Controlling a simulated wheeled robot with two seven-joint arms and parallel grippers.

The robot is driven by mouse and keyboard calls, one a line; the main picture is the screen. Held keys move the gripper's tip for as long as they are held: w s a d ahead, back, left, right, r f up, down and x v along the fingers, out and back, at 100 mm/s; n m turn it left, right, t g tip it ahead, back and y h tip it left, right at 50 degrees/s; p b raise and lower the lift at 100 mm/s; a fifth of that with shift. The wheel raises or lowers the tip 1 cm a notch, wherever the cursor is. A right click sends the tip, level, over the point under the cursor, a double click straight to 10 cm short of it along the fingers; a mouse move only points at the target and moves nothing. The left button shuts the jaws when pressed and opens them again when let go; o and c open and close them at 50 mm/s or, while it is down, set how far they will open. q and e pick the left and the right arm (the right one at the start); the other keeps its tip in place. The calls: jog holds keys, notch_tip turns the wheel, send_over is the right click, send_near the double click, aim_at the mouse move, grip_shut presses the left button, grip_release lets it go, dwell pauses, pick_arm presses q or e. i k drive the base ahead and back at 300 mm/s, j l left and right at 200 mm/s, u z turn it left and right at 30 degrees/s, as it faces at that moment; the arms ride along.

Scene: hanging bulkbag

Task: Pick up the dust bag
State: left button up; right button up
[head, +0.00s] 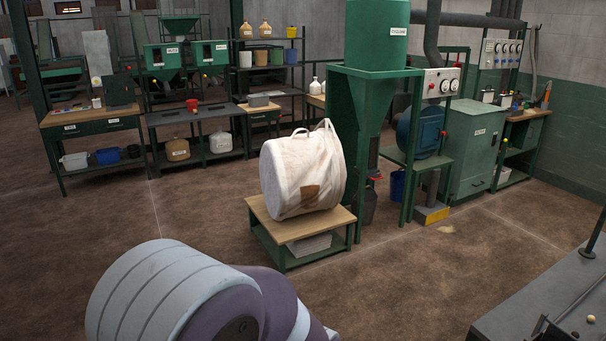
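The dust bag (302,172) is a large off-white cloth bag with a brown patch on its lower side and loop handles at the top. It sits, tilted, on a low stand (268,226) with a wooden top and green legs, in the middle of the head view. A part of my own arm shows at the bottom left, well in front of the stand. Neither of my grippers can be made out in this view.
A green cyclone (376,35) on a green frame stands just right of the bag. A green cabinet (476,150) is beyond it. Workbenches (90,116) and shelves line the back. A grey table (545,300) fills the bottom right corner. Brown floor (200,215) is clear around the stand's left.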

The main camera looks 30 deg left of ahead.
aim_at(300, 173)
jog(key=i+j+u, duration=0.65)
jog(key=j+u, duration=0.15)
jog(key=j, duration=0.2)
jog(key=i+j+u, duration=0.5)
jog(key=i+u, duration=0.3)
jog(key=i+j+u, duration=0.1)
jog(key=i, duration=0.85)
jog(key=i+j+u, duration=0.1)
jog(key=i, duration=0.9)
jog(key=i+z, duration=0.3)
jog(key=i, duration=0.2)
jog(key=i+j+z, duration=0.25)
jog(key=i, duration=0.25)
jog(key=i+j+z, duration=0.3)
jog(key=i, duration=0.2)
jog(key=l, duration=0.1)
